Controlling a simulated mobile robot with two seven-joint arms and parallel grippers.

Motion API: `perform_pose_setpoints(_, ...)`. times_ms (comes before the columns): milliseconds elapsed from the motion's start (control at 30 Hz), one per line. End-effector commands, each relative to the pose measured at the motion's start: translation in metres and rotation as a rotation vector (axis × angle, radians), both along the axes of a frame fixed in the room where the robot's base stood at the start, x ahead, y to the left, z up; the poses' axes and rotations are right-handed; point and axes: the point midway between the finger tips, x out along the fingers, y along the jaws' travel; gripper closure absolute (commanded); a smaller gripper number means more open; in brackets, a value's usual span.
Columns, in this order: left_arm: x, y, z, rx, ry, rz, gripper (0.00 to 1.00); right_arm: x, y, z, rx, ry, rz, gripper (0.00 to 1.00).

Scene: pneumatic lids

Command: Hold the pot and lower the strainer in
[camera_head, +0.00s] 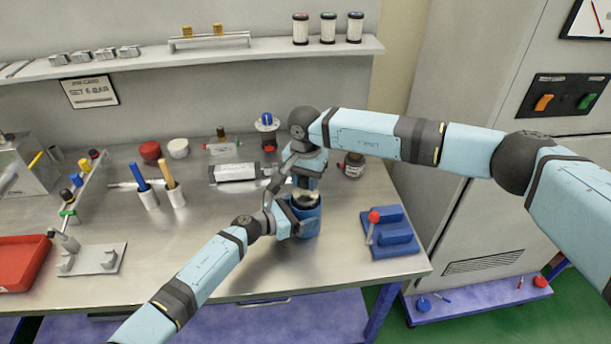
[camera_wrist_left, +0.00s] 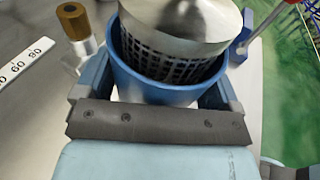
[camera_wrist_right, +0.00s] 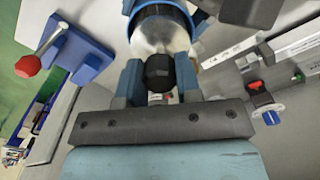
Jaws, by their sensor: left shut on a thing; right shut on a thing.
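The blue pot (camera_head: 309,226) stands on the steel bench. The strainer (camera_wrist_left: 180,35) has a shiny metal top and a dark mesh basket. In the left wrist view its basket is partly inside the pot's blue rim (camera_wrist_left: 150,90), with mesh still showing above the near rim. My right gripper (camera_wrist_right: 159,72) is shut on the strainer's black knob (camera_wrist_right: 159,70), above the metal top (camera_wrist_right: 160,36). The basket's bottom is hidden inside the pot.
A blue block with a red-knobbed lever (camera_head: 393,237) stands right of the pot. White holders with blue and tan handles (camera_head: 170,180) stand left.

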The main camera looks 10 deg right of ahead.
Motion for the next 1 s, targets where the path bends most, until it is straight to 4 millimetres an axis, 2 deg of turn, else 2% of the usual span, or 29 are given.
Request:
perform_pose_setpoints(700, 0.0, 0.0, 0.0, -0.001, 0.0, 0.0, 0.32, 0.0, 0.0, -0.028, 0.0, 0.0, 0.001, 1.0)
perform_pose_setpoints(1000, 0.0, 0.0, 0.0, -0.001, 0.0, 0.0, 0.32, 0.0, 0.0, -0.031, 0.001, 0.0, 0.001, 1.0)
